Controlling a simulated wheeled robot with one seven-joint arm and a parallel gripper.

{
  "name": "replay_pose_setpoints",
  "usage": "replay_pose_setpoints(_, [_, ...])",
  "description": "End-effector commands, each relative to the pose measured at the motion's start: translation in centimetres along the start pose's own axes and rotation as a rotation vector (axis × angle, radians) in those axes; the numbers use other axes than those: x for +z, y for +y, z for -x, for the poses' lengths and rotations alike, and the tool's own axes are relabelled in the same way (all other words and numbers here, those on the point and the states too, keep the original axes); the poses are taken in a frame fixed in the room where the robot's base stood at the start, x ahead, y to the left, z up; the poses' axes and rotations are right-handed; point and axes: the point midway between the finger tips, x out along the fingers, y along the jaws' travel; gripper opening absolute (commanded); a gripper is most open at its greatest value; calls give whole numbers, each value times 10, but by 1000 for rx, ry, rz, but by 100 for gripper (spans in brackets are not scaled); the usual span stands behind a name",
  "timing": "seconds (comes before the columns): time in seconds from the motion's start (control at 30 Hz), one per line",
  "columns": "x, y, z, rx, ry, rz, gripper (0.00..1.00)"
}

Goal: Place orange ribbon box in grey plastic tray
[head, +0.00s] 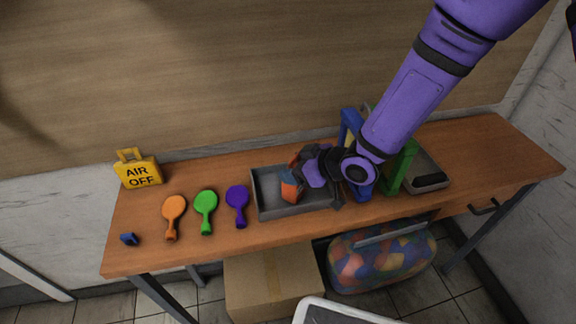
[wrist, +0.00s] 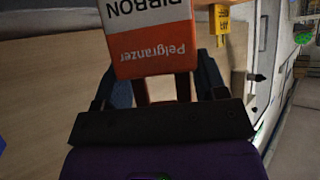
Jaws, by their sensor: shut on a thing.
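The orange ribbon box (head: 291,188) is orange and white, with "RIBBON" printed on it. In the wrist view the box (wrist: 152,44) shows upside down between the fingers. My gripper (wrist: 160,85) is shut on it. In the head view my gripper (head: 298,168) holds the box over the left part of the grey plastic tray (head: 263,209). The tray lies on the table, and my gripper and arm hide part of its right side. I cannot tell whether the box touches the tray floor.
A yellow "AIR OFF" block (head: 138,172) and a small blue piece (head: 129,239) are farther left. Blue (head: 350,125) and green (head: 402,165) frames stand right.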

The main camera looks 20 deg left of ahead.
Motion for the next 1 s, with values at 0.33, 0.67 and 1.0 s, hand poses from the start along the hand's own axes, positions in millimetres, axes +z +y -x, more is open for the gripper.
replay_pose_setpoints(0.33, [16,2,0,-1,1,2,26])
replay_pose_setpoints(0.67, [18,2,-2,-2,1,2,91])
replay_pose_setpoints(1.0, [16,2,3,-1,1,1,91])
